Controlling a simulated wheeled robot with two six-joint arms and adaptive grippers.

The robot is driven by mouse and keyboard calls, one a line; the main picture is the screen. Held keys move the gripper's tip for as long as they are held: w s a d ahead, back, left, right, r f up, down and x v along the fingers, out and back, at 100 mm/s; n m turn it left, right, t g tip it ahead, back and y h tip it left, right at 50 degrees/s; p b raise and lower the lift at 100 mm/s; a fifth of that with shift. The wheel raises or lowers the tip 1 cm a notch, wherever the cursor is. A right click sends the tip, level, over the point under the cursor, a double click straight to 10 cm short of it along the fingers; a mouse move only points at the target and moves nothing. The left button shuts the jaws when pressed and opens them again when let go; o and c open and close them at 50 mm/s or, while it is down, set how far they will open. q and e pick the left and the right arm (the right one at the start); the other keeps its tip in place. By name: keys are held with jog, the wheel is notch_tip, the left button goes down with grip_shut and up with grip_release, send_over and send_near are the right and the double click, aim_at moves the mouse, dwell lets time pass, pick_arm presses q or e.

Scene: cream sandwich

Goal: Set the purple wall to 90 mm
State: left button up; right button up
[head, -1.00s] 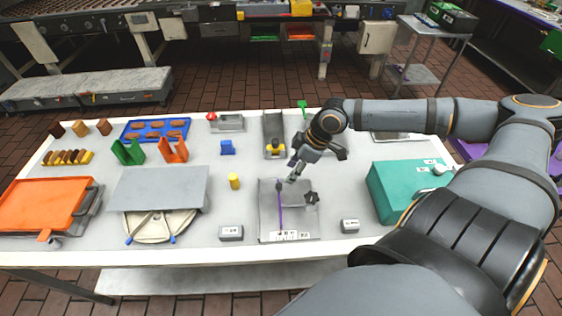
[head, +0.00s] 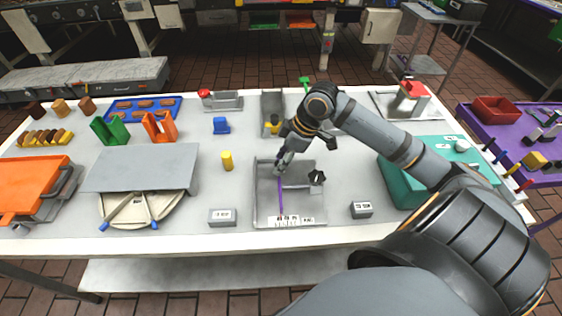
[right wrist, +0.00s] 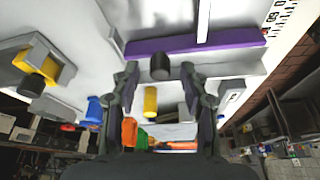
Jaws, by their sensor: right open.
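The purple wall (head: 281,197) is a thin upright strip inside a shallow grey tray (head: 318,210), left of its middle. A printed scale (head: 288,220) runs along the tray's near edge; its figures are too small to read against the wall. My right gripper (head: 282,165) is at the wall's far end. In the right wrist view the purple wall (right wrist: 225,38) crosses above the open fingers of the right gripper (right wrist: 160,75). A dark round knob (right wrist: 160,66) shows between the fingertips, with gaps at both sides. My left gripper is not in view.
A dark star-shaped knob (head: 317,177) stands at the tray's right. A yellow cylinder (head: 227,160) stands left of the tray. Small labelled blocks (head: 222,217) and (head: 361,209) flank its near edge. A teal box (head: 400,180) stands right, partly behind my arm.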

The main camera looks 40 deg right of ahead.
jog(key=shift+f, duration=0.25)
jog(key=shift+a, duration=0.1)
grip_shut()
